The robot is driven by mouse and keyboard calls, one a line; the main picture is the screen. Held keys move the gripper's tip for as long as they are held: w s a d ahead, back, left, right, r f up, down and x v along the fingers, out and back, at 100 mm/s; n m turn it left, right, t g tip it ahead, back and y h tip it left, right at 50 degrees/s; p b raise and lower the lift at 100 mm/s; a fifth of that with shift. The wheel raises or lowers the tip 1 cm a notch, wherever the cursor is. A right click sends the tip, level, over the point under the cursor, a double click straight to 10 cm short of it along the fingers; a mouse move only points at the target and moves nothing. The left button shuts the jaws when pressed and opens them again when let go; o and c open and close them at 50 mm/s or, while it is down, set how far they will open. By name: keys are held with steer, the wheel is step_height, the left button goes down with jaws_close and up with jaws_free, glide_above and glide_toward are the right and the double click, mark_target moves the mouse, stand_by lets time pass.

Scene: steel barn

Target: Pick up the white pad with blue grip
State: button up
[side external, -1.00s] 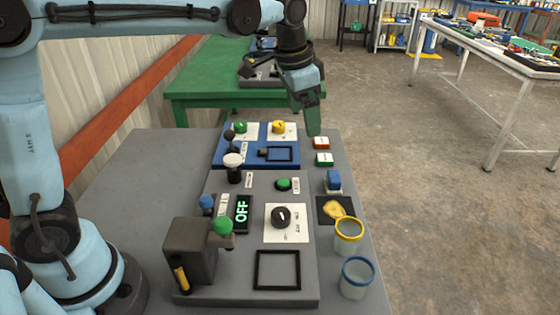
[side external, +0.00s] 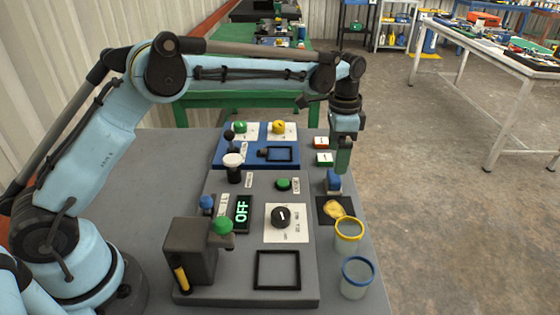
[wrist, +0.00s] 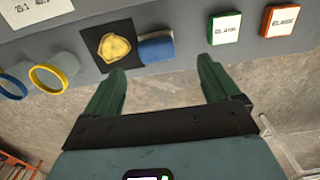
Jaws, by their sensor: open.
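The white pad with blue grip (side external: 333,182) sits on the right edge of the grey table, just behind a black square with a yellow patch.
The black square with the yellow patch (side external: 327,208) lies close to the pad. A yellow-rimmed cup (side external: 348,236) and a blue-rimmed cup (side external: 357,278) stand nearer the camera. Red (side external: 321,143) and green (side external: 324,159) labelled blocks lie behind. A control panel (side external: 245,290) fills the table's middle.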

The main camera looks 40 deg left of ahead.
mark_target(336, 177)
steer(key=shift+s+d+f, duration=0.1)
steer(key=shift+d+f, duration=0.05)
steer(key=shift+f, duration=1.7)
steer(key=shift+d+f, duration=0.15)
steer(key=shift+f, duration=1.7)
steer(key=c, duration=1.1)
